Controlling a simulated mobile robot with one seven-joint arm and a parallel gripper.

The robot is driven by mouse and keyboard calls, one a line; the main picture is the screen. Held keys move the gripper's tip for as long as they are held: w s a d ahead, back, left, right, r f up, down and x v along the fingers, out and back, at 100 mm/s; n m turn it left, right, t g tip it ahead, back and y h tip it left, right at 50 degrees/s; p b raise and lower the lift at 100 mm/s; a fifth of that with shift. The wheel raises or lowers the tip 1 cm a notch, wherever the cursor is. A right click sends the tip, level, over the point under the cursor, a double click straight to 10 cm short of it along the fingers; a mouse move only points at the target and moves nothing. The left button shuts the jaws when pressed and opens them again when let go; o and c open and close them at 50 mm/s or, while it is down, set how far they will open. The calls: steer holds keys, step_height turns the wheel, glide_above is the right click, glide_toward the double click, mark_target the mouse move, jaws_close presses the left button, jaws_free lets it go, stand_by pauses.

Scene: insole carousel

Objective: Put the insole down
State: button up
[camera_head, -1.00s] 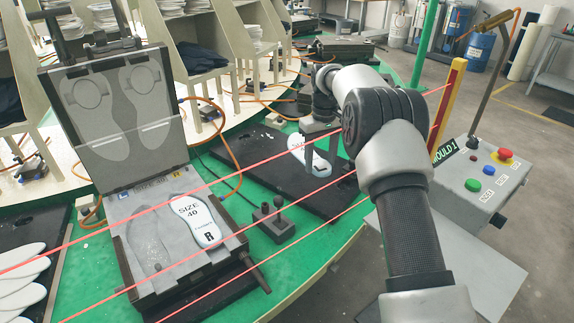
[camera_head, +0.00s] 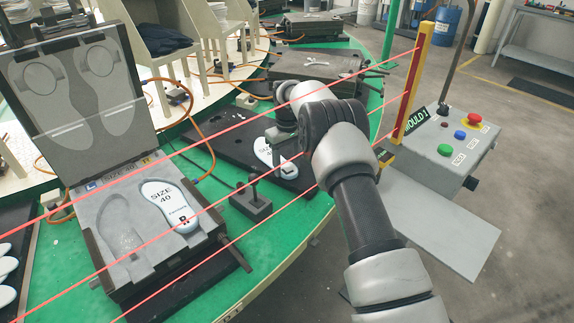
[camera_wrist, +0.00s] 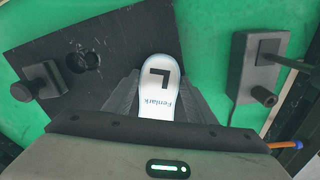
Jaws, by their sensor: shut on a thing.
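My gripper (camera_head: 280,153) is shut on a white insole (camera_head: 262,150) over a black plate (camera_head: 226,141) to the right of the open mould. In the wrist view, the insole (camera_wrist: 160,78) lies between the two dark fingers and shows a black L and "Fenlark". I cannot tell whether it touches the plate. The open mould (camera_head: 118,262) has its grey lid raised.
A small black fixture (camera_head: 250,203) stands between mould and plate. Red beams cross the view to a yellow post (camera_head: 415,85). A control box (camera_head: 455,145) stands at right. Loose white insoles (camera_head: 6,268) lie at far left. Orange hoses run behind.

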steer(key=shift+f, duration=0.2)
steer(key=o, duration=1.1)
steer(key=shift+r, duration=0.1)
steer(key=shift+o, duration=0.2)
